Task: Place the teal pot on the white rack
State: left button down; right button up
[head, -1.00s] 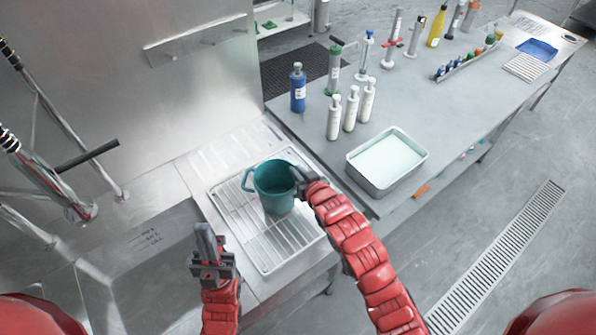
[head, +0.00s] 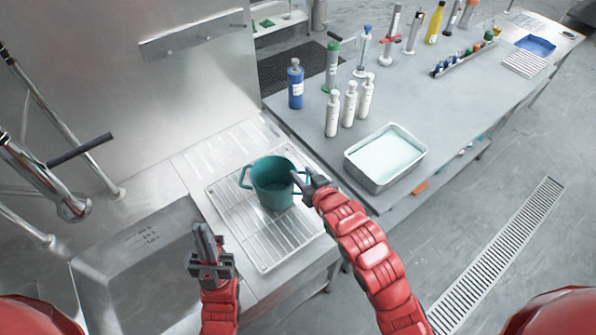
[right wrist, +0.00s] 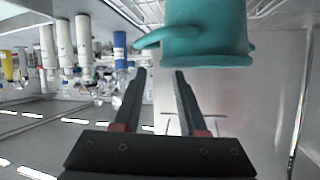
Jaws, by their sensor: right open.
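The teal pot (head: 272,184) stands upright on the white rack (head: 268,254), towards its far right part. One handle points left and another points right, towards my right gripper. My right gripper (head: 304,180) is open beside the right handle. In the right wrist view the pot (right wrist: 207,35) is beyond the open, empty fingers (right wrist: 163,76), and its handle lies just past their tips. My left gripper (head: 206,240) is over the sink edge, left of the rack and apart from the pot. Whether its fingers are parted is unclear.
A sink basin (head: 150,270) lies left of the rack, with a tap and black lever (head: 82,150) above it. A grey table (head: 430,100) on the right holds a metal tray (head: 387,158), white bottles (head: 349,104) and a blue bottle (head: 295,84).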

jog(key=p+v, duration=0.3)
jog(key=v, duration=0.4)
